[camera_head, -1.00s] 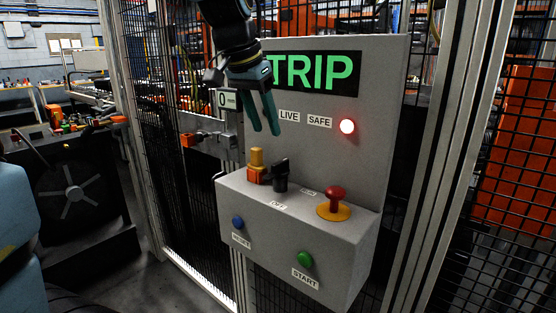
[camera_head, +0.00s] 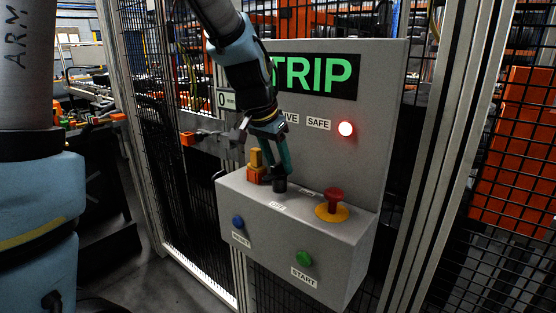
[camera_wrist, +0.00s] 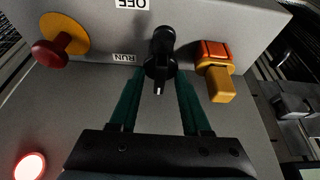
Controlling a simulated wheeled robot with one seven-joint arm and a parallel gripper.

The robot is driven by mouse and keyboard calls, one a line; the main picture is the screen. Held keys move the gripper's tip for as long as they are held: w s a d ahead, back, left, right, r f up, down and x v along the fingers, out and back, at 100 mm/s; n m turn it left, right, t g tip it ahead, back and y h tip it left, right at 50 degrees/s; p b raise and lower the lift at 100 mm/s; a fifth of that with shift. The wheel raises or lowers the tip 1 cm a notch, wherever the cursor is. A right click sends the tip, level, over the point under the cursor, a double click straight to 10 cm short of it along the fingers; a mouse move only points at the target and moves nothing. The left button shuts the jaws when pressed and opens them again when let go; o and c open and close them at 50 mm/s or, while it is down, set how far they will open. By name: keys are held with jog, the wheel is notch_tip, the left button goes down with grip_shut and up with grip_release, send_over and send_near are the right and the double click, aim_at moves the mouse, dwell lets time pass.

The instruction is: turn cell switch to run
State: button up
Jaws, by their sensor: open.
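The black cell switch (camera_head: 280,186) stands on top of the grey control box, between the OFF label (camera_head: 277,206) and the RUN label (camera_head: 306,192). In the wrist view the switch (camera_wrist: 162,48) has a black handle with a small white mark at one end. My gripper (camera_head: 277,172) is over the switch with its fingers pointing down. In the wrist view the gripper (camera_wrist: 160,76) is open, one green finger on each side of the handle. I cannot tell whether either finger touches it. The head view hides the handle's upper part behind the fingers.
A red mushroom button (camera_head: 334,203) on a yellow base is right of the switch. A yellow-and-orange block (camera_head: 256,167) stands close on its left. A blue button (camera_head: 238,222) and green START button (camera_head: 304,258) are in front. The panel shows TRIP (camera_head: 315,76); a lamp (camera_head: 346,129) glows beside SAFE.

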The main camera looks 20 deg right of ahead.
grip_shut()
dwell(0.4)
jog(key=shift+f+b, duration=0.1)
jog(key=shift+b, duration=0.35)
jog(key=m+g+b, duration=0.1)
jog(key=m+b, duration=0.2)
jog(key=shift+w+f, duration=0.15)
jog(key=m+g+b, duration=0.1)
jog(key=m, duration=0.1)
jog(key=m+g+b, duration=0.1)
jog(key=m+b, duration=0.1)
jog(key=shift+w+m+h, duration=0.1)
jog(key=shift+m+h, duration=0.2)
jog(key=m, duration=0.1)
jog(key=m+g, duration=0.1)
jog(key=m, duration=0.2)
jog(key=shift+w+r+g+b, duration=0.1)
jog(key=shift+r+g+b, duration=0.2)
jog(key=m+y, duration=0.1)
jog(key=m, duration=0.1)
jog(key=m+g+p, duration=0.1)
jog(key=m, duration=0.1)
jog(key=shift+d+m+y, duration=0.1)
jog(key=shift+m+y, duration=0.2)
jog(key=shift+y, duration=0.1)
